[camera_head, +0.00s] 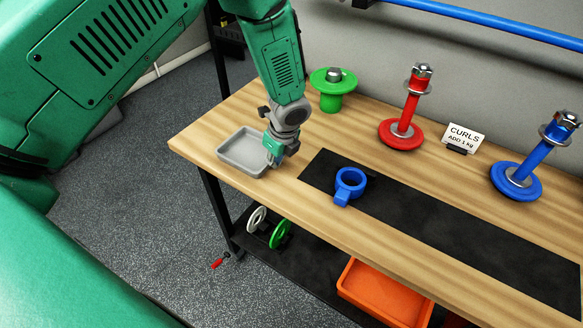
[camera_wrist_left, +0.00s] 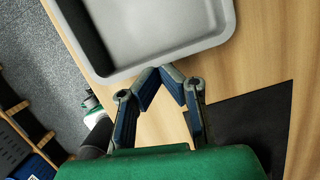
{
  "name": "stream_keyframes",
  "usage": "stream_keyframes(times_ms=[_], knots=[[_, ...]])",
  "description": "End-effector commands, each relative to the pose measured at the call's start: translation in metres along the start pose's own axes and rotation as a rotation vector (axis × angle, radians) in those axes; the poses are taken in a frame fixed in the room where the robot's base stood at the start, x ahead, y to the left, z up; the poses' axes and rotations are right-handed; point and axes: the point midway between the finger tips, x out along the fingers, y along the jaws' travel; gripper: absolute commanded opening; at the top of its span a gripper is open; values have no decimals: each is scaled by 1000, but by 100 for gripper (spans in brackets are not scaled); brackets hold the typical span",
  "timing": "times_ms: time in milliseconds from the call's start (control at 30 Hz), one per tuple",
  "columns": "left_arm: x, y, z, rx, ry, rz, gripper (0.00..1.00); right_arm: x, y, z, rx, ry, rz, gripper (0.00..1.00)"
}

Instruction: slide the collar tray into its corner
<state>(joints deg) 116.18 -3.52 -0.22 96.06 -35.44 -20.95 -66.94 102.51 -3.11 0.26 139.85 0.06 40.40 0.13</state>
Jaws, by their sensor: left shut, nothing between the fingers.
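The collar tray (camera_head: 230,163) is a shallow, empty grey tray at the left end of the wooden bench, close to the front edge. It also shows in the left wrist view (camera_wrist_left: 150,32), filling the top. My left gripper (camera_head: 272,160) points down at the tray's right side. In the left wrist view its fingertips (camera_wrist_left: 165,72) meet right at the tray's rim, with nothing between them. I cannot tell whether they touch the rim. A blue collar (camera_head: 350,184) with a tab lies on the black mat to the right. My right gripper is not in view.
A black mat (camera_head: 440,228) runs along the bench. Behind it stand a green spool (camera_head: 331,101), red (camera_head: 400,134) and blue (camera_head: 516,181) posts and a CURLS card (camera_head: 464,134). Below are an orange bin (camera_head: 380,297) and small plates (camera_head: 280,234). The bench drops off at left and front.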

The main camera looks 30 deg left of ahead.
Motion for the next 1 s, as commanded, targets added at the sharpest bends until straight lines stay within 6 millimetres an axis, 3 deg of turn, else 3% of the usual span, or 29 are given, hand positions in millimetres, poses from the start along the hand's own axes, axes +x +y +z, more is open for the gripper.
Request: stream_keyframes(times_ms=[33, 200, 433, 600, 1000], knots=[[3, 0, 18, -7, 2, 1, 0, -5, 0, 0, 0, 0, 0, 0], [15, 1, 67, -8, 1, 1, 0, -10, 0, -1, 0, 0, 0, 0], [28, 0, 115, -3, 0, 0, 0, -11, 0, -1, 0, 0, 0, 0], [30, 0, 124, 0, -3, 1, 0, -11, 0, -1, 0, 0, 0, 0], [30, 0, 121, 1, -2, 1, 0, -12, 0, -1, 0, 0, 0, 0]])
